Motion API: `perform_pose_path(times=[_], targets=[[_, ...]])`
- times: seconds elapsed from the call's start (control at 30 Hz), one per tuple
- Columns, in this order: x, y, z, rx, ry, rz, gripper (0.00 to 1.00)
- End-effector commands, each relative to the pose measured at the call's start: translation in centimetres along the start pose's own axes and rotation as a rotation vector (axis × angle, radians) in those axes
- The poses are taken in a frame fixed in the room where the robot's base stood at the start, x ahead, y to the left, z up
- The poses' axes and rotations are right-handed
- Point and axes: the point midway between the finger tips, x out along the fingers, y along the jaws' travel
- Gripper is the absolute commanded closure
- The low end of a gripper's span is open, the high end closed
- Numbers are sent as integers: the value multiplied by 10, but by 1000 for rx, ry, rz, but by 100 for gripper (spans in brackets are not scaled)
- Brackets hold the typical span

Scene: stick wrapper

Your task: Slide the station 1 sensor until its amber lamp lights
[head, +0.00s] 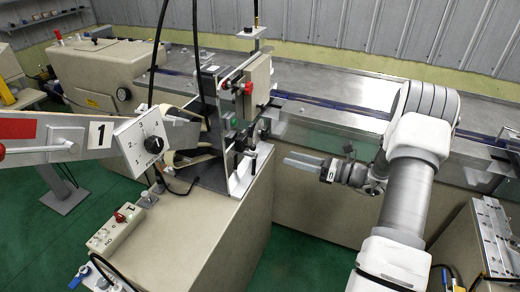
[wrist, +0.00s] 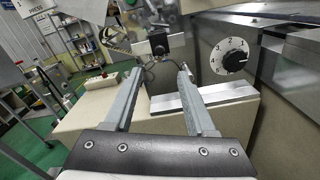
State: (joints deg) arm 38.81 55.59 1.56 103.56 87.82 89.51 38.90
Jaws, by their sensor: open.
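My gripper (head: 303,163) is open and empty, its fingers pointing left toward the upright machine head in the head view. It also shows in the wrist view (wrist: 160,76), with the two fingers wide apart. A small dark block (wrist: 158,43) with a cable below stands beyond the fingertips, between them in the picture and apart from them. It may be the station 1 sensor, but I cannot tell for sure. A plate marked 1 (head: 98,134) is at the left of the head view. I cannot make out a lit amber lamp in either view.
The machine head (head: 210,110) has red knobs and black cables. A numbered dial (head: 154,145) is on the left arm, and another dial (wrist: 234,58) is right of my fingers. A beige cabinet (head: 225,225) stands below. A switch box (head: 116,225) is at lower left.

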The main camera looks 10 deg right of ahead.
Motion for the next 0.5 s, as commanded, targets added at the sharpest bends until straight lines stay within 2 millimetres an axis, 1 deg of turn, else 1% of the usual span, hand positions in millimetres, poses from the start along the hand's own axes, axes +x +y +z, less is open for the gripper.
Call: perform_pose_path(times=[0.03,0.3,0.4,0.5], targets=[[12,1,0,0,1,5,44],[71,1,0,-1,2,4,44],[88,1,0,-1,1,4,44],[101,1,0,-1,2,3,44]])
